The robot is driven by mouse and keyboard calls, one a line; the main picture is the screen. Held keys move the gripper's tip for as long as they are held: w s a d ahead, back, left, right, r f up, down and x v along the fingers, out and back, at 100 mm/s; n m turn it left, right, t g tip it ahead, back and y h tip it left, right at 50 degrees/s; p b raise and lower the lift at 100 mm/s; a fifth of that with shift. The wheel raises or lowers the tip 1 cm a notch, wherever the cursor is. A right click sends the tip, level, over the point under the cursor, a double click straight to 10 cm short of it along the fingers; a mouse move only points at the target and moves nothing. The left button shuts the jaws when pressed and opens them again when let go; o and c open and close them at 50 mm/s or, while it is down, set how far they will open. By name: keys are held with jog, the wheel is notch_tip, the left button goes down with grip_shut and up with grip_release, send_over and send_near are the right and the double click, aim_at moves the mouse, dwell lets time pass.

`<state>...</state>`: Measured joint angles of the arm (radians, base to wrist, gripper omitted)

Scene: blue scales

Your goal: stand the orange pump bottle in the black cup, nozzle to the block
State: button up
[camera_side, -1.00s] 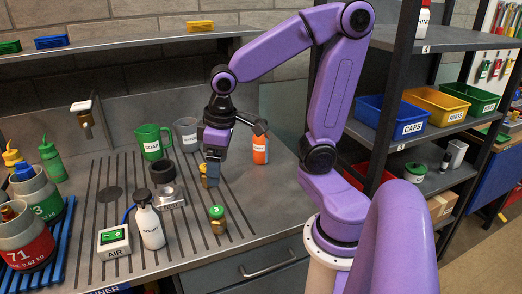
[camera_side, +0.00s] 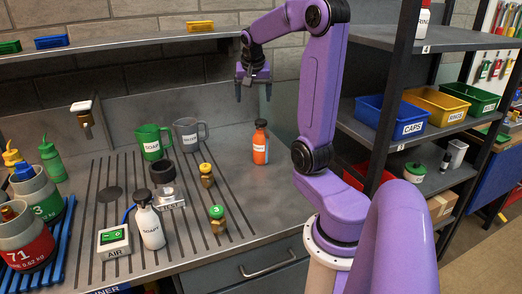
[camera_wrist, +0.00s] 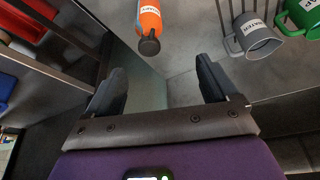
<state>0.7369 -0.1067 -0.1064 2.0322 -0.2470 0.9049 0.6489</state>
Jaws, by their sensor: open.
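The orange pump bottle (camera_side: 260,150) stands upright on the bench at the right, with a black top and a white label. It also shows in the wrist view (camera_wrist: 150,18), its black top towards me. My gripper (camera_side: 254,94) is open and empty, raised above and slightly behind the bottle in the side view. Its two fingers are spread apart in the wrist view (camera_wrist: 160,85). A black ring-shaped cup (camera_side: 162,169) is at mid-bench, by a silver fixture (camera_side: 169,195); I cannot tell whether it rests on it. Which thing is the block is unclear.
A brass piece with a yellow top (camera_side: 206,176) and one with a green top (camera_side: 217,219) stand near the cup. A shelf rack (camera_side: 390,130) is at right.

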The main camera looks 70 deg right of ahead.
jog(key=s+d+m, duration=0.1)
jog(key=d, duration=0.1)
send_over(261, 145)
jog(key=w+d, duration=0.1)
jog(key=d, duration=0.3)
jog(key=f, duration=1.5)
jog(key=shift+w+a+f, duration=0.15)
jog(key=shift+a+f, duration=0.1)
jog(key=shift+f, duration=0.1)
grip_shut()
